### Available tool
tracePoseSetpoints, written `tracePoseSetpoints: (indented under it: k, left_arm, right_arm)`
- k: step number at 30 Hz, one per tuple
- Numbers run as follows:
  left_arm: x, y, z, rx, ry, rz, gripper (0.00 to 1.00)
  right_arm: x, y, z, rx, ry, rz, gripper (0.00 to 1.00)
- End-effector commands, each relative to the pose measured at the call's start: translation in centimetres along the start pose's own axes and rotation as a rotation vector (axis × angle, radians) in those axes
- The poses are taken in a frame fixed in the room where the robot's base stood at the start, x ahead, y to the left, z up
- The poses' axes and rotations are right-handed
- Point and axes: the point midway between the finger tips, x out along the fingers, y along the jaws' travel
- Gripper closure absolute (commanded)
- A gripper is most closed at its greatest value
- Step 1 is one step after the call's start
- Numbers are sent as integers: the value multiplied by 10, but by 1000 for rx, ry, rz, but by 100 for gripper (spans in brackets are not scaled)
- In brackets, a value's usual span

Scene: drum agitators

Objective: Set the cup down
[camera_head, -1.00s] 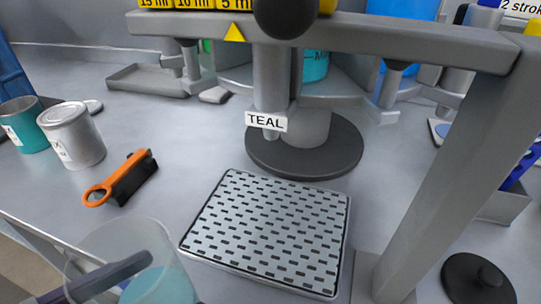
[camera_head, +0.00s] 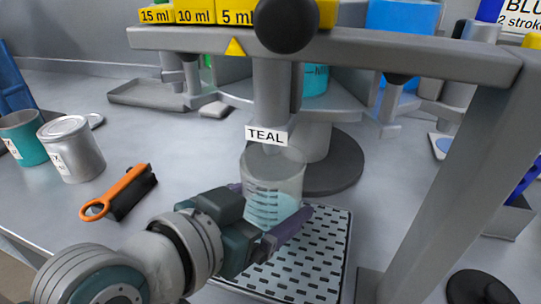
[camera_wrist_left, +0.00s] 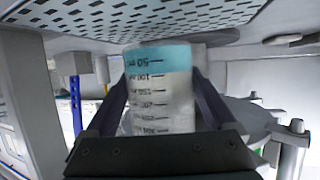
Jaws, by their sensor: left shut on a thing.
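The cup (camera_head: 272,190) is a clear graduated beaker with teal liquid at its bottom. My left gripper (camera_head: 276,222) is shut on it, one finger on each side. The cup is upright under the nozzle labelled TEAL (camera_head: 266,135), over the back part of the perforated drip tray (camera_head: 312,262). In the left wrist view the cup (camera_wrist_left: 160,100) appears upside down between the fingers, with the tray (camera_wrist_left: 150,18) at the top. I cannot tell whether its base touches the tray. My right gripper is not in view.
An orange-handled brush (camera_head: 122,192) lies left of the tray. A silver can (camera_head: 72,150) and a teal can (camera_head: 22,138) stand at the far left. The dispenser's grey post (camera_head: 455,180) rises right of the tray, and its beam crosses above.

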Motion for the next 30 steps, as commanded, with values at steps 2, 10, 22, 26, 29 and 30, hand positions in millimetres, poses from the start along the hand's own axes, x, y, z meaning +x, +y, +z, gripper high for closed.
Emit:
tracePoseSetpoints:
  k: [2,10,22,26,29,30]
  left_arm:
    - [6,-1,15,0,-2,-1,82]
    - [10,-1,24,-1,1,-1,82]
    - [10,0,28,-1,-1,-1,0]
    - [10,0,28,-1,-1,-1,0]
    - [9,0,24,-2,0,-1,0]
    - [6,-1,24,-2,-2,-1,0]
  right_arm:
    - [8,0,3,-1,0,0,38]
    - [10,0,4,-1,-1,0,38]
    - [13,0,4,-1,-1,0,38]
    - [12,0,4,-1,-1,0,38]
    - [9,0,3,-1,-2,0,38]
    - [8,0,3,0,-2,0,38]
